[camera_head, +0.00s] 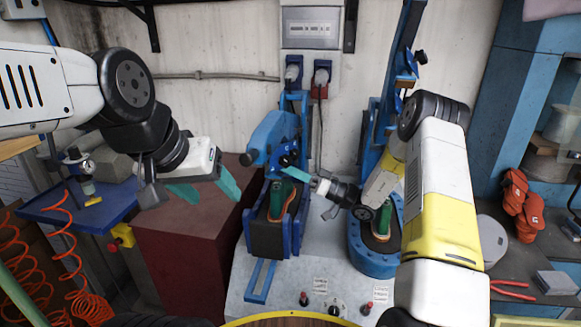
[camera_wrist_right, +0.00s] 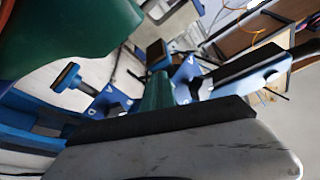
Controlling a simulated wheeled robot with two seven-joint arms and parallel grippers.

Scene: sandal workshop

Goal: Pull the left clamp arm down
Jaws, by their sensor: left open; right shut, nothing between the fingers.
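The left clamp (camera_head: 272,135) is blue; its thick upper arm slants down to the left and ends in a dark knob (camera_head: 250,158). Under it a green last with a brown sole (camera_head: 280,205) sits in a dark, blue-sided holder. My left gripper (camera_head: 207,190) is open and empty, left of the clamp, apart from the knob. My right gripper (camera_head: 294,172) reaches in from the right, shut and empty, its teal tip in front of the clamp's lower part; contact cannot be told. In the right wrist view its teal finger (camera_wrist_right: 158,92) shows near blue clamp parts.
The right clamp (camera_head: 405,45) stands tall behind my right arm, over a second green last (camera_head: 385,218). A dark red cabinet (camera_head: 185,250) is below my left gripper. A blue tray (camera_head: 75,203) and orange coiled hoses (camera_head: 75,260) are at left. Orange gloves (camera_head: 522,200) lie at right.

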